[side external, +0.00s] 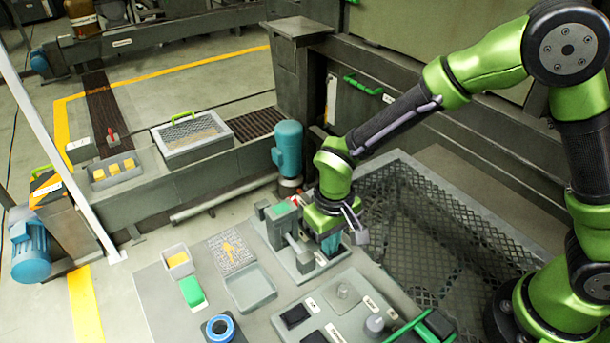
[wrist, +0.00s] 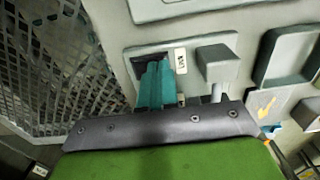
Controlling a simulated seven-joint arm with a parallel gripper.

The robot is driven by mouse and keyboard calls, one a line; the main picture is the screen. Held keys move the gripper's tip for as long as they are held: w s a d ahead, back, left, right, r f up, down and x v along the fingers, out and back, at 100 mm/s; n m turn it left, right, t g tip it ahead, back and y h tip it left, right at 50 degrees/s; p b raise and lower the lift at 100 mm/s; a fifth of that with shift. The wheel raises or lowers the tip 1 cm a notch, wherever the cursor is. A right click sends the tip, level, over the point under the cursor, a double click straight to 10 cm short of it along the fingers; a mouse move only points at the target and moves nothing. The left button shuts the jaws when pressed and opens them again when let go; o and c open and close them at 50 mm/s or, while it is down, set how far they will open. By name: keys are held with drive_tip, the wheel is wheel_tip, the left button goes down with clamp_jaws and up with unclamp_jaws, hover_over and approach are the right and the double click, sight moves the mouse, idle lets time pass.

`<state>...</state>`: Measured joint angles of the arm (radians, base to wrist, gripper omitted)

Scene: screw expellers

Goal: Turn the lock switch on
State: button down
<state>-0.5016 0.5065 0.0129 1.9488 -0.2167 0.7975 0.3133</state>
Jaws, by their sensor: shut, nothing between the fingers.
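My gripper (side external: 331,246) points down over a grey plate at the right side of the work surface. In the wrist view, its teal fingers (wrist: 156,78) are together, with nothing seen between them. Their tips are at a small dark part (wrist: 142,63), probably the lock switch, beside a white label (wrist: 180,60); the label is too small to read surely. The fingers cover much of this dark part, so its position, and whether they touch it, cannot be told. In the side view my gripper hides it.
A grey block (wrist: 217,62) on a post stands right beside the fingers in the wrist view. A metal mesh area (side external: 440,225) lies to the right. A grey control panel (side external: 335,310) with buttons and a knob is in front. A grey tray (side external: 250,300) lies left.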

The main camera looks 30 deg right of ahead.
drive_tip(key=shift+r, duration=0.1)
wheel_tip(320, 180, up, 7)
idle(0.7)
drive_tip(key=s+d+r+m+t+y, duration=0.1)
drive_tip(key=s+d+r+m+t, duration=0.1)
drive_tip(key=s+d+r, duration=0.3)
drive_tip(key=s+d+r+m+t+y, duration=0.1)
drive_tip(key=s+d+r+t, duration=0.4)
drive_tip(key=d+r, duration=0.5)
drive_tip(key=shift+s+d+m, duration=0.35)
drive_tip(key=shift+d+m, duration=0.1)
drive_tip(key=shift+m, duration=0.05)
drive_tip(key=shift+r, duration=0.1)
